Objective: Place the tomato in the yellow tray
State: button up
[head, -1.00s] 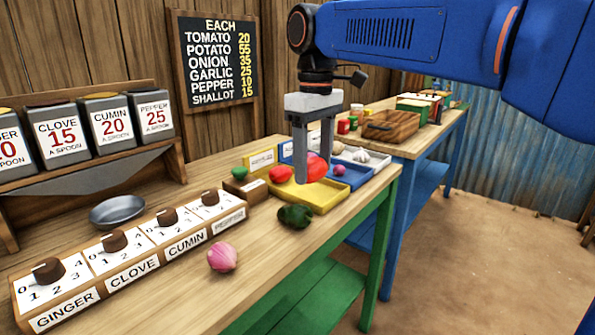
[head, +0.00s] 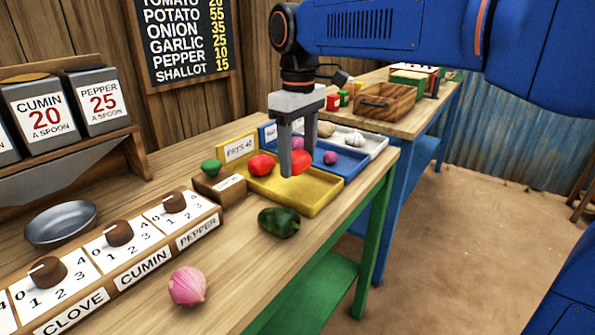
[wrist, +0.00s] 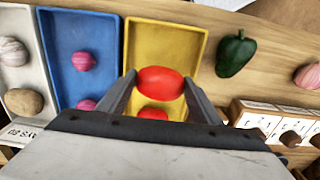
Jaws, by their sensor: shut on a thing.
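My gripper (head: 296,168) is shut on a red tomato (head: 302,160). The held tomato sits between the two fingers in the wrist view (wrist: 160,83). It is over the yellow tray (head: 318,205); I cannot tell whether it touches the tray floor. A second red tomato (head: 262,165) lies in the far left part of the yellow tray. In the wrist view this second tomato (wrist: 152,114) is partly hidden behind the gripper body. The front part of the yellow tray (wrist: 165,40) is bare.
A blue tray (head: 350,165) with shallots and a pale tray (head: 372,143) with garlic stand beside the yellow one. A green pepper (head: 279,222) and a pink onion (head: 188,287) lie on the table in front. A wooden dial box (head: 125,250) is at left.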

aim_at(298, 172)
jog(key=shift+f, duration=1.95)
jog(key=shift+f, duration=0.1)
jog(key=o, duration=1.1)
notch_tip(298, 172, up, 12)
jog(key=shift+r, duration=0.15)
jog(key=s+d+f+m+t, duration=0.1)
jog(key=s+d+f+m, duration=0.1)
jog(key=s+d+f, duration=0.4)
jog(key=s+d+f+m+t, duration=0.1)
jog(key=s+d+f+m, duration=0.25)
jog(key=d, duration=0.55)
jog(key=s+d+f+m+t, duration=0.1)
jog(key=s+d+f+m, duration=0.1)
jog(key=s+d+f, duration=0.35)
jog(key=s+d+f+m, duration=0.1)
jog(key=s+d+f, duration=0.1)
jog(key=f, duration=0.1)
jog(key=s+d+f+m+t, duration=0.1)
jog(key=s+d+f, duration=0.1)
jog(key=f, duration=0.2)
jog(key=s+d+f+m, duration=0.1)
jog(key=d+f, duration=0.1)
jog(key=f, duration=0.2)
jog(key=shift+s+d+t, duration=0.25)
jog(key=shift+s+t, duration=0.15)
